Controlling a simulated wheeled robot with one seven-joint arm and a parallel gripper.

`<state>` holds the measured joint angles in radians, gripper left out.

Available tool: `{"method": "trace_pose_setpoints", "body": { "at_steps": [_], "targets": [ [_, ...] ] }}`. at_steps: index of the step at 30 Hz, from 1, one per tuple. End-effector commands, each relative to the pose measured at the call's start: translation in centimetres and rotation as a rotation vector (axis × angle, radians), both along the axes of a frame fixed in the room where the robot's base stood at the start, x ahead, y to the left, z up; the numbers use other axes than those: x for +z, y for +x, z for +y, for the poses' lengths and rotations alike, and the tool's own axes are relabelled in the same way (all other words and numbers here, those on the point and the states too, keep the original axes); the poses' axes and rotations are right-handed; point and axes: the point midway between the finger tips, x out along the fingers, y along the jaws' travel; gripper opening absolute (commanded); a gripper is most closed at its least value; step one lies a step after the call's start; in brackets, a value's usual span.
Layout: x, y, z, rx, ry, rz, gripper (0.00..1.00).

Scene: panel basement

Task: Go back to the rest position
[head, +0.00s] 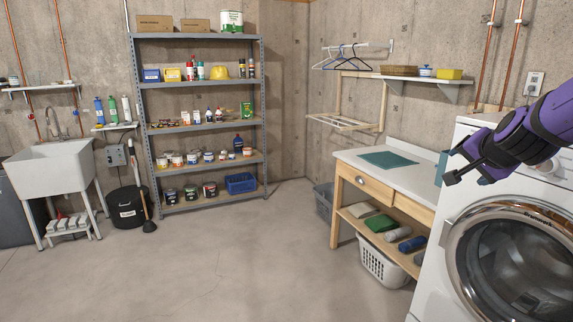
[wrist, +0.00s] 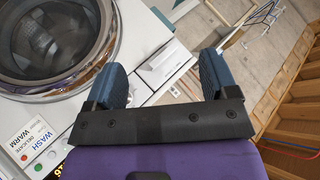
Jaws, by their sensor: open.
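My purple and black arm reaches in from the right edge of the head view, in front of the washing machine (head: 445,235). My gripper (head: 468,170) is at its left end, in the air beside the machine's upper front. In the wrist view my gripper (wrist: 162,78) shows two blue finger pads standing wide apart, with nothing between them. The washing machine's round door (wrist: 52,45) fills the upper left of the wrist view.
A wooden workbench (head: 415,170) with a white top stands left of the washer. A wall shelf (head: 450,81) hangs above it. A loaded metal shelf (head: 190,88) stands at the back, and a sink (head: 50,170) at the left. The middle floor (head: 240,255) is clear.

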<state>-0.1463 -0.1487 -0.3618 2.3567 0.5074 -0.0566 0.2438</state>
Motion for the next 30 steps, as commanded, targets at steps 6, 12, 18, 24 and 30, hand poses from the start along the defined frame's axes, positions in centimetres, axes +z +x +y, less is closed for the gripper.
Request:
{"method": "trace_pose_setpoints", "body": {
  "at_steps": [6,12,18,24,30],
  "targets": [
    [2.2,-6.9,6.0,0.317,-0.068,0.122,0.79],
    [2.7,-14.6,9.7,0.564,-0.205,0.262,0.79],
    [2.2,-21.9,11.3,0.731,-0.367,0.420,0.79],
    [1.6,-25.9,11.5,0.797,-0.462,0.522,0.79],
    [1.4,-26.6,11.4,0.806,-0.480,0.545,0.79]
  ]
}}
